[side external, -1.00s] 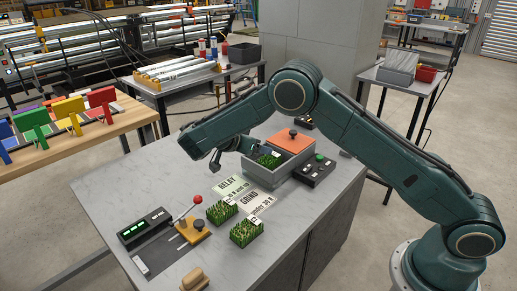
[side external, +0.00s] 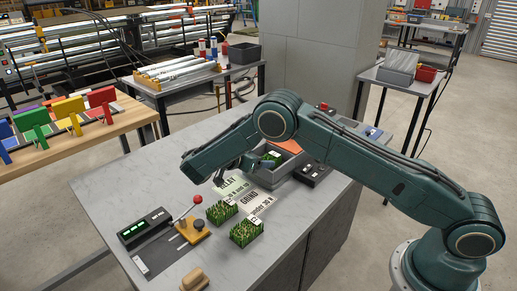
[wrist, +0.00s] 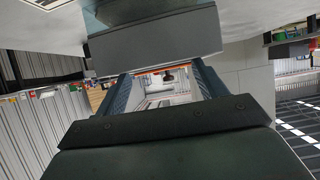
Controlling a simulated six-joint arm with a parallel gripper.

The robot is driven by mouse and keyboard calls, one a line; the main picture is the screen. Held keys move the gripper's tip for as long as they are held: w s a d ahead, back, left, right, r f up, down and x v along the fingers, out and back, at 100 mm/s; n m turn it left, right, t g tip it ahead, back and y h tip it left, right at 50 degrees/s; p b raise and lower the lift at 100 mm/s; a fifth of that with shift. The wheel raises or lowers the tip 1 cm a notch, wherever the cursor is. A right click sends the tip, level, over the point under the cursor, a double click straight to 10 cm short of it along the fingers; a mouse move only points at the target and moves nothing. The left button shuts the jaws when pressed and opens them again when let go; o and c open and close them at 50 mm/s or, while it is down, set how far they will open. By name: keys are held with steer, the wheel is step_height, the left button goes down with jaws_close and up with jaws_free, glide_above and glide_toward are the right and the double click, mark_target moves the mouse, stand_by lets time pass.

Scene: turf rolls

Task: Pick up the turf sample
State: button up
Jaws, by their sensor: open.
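Two green turf samples, each with a small white tag, sit on the grey bench beside the printed labels: one turf sample (side external: 221,212) at the left and another turf sample (side external: 246,233) nearer the front. A third piece of turf (side external: 271,157) lies inside the grey box (side external: 283,172), partly hidden by my arm. My gripper (side external: 233,171) is open, low over the bench in front of the box, its fingers partly hidden by my wrist. In the wrist view my gripper (wrist: 163,84) shows two spread fingers with no turf between them. A grey wall, likely the box, fills the upper part there.
RELAY (side external: 230,186) and GRIND (side external: 257,204) labels lie flat on the bench. A red-knobbed lever on a yellow base (side external: 190,232), a display unit (side external: 145,228) and a tan block (side external: 194,280) stand at the front left. A black button box (side external: 313,173) is right of the grey box.

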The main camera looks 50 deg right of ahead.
mark_target(268, 158)
steer(key=shift+x, duration=2.55)
steer(key=c, duration=1.2)
steer(key=shift+r, duration=0.1)
step_height(268, 158, up, 10)
